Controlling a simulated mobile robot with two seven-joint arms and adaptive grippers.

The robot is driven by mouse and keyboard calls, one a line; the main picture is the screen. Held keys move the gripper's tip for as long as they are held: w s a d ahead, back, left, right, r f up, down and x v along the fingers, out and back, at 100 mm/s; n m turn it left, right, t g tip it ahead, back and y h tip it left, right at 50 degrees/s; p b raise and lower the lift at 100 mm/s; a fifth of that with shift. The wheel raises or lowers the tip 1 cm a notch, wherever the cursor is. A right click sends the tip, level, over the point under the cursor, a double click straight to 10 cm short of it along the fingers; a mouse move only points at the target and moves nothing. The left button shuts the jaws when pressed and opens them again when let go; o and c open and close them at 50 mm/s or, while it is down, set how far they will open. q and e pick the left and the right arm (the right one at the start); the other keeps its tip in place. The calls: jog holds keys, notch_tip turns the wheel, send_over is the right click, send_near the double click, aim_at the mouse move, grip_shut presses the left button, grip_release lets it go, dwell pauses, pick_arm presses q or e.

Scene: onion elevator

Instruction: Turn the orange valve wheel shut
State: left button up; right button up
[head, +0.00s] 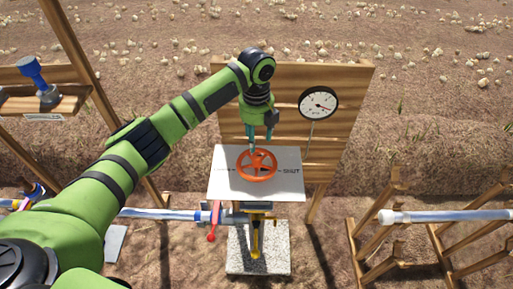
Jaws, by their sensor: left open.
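The orange valve wheel (257,166) lies flat over a white plate (225,187). The plate carries the word SHUT to the right of the wheel. My left gripper (261,138) points down just above the far rim of the wheel. Its teal fingers are apart with nothing seen between them. Whether the fingertips touch the wheel, I cannot tell. My right gripper is not in view.
A wooden board (340,90) with a round gauge (318,103) stands behind the plate. A red-handled lever (212,236) and a yellow handle (256,240) hang below. Pipes run left and right (440,216), the right one on wooden trestles. A shelf (50,104) holds a blue-topped part (33,72).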

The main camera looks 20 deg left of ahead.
pick_arm(q)
jog(key=shift+r, duration=1.45)
